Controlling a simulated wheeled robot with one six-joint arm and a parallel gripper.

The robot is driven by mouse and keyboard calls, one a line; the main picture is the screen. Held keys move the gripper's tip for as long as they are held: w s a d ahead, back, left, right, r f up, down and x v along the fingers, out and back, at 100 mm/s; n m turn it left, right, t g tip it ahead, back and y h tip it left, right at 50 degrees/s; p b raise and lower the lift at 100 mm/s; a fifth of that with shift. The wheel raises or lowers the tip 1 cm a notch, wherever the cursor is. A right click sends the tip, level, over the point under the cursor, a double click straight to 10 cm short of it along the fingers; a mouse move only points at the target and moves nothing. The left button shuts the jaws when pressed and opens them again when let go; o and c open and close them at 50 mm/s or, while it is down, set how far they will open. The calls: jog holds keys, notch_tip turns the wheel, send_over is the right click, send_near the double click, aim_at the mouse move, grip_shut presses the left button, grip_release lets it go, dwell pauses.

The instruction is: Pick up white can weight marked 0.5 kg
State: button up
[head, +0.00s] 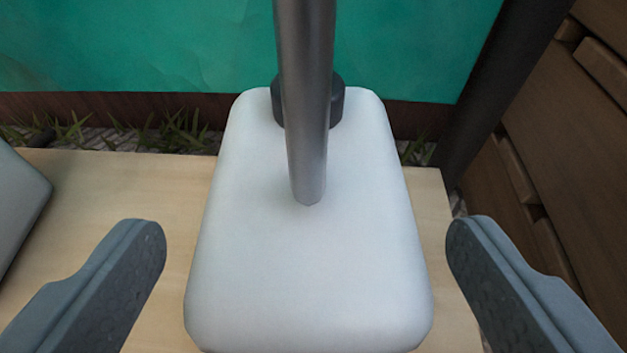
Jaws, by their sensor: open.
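A white block with rounded edges (310,270) stands in the middle of the head view, on a pale wooden board. No 0.5 kg marking can be read on it, so I cannot tell whether it is the can weight. A grey metal rod (305,100) comes down from the top edge and ends over its upper face; I cannot tell whether they touch. My gripper (305,240) is open and empty, one finger on each side of the block, with gaps between.
A dark round piece (337,102) sits behind the rod at the block's far end. A grey object (15,210) is cut off at left. The pale board (110,195) is clear between. Behind are a teal panel (140,45), a dark post (500,85) and brown slats (570,140).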

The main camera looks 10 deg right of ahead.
jog(key=shift+x, duration=1.4)
jog(key=shift+r, duration=0.1)
jog(key=c, duration=1.4)
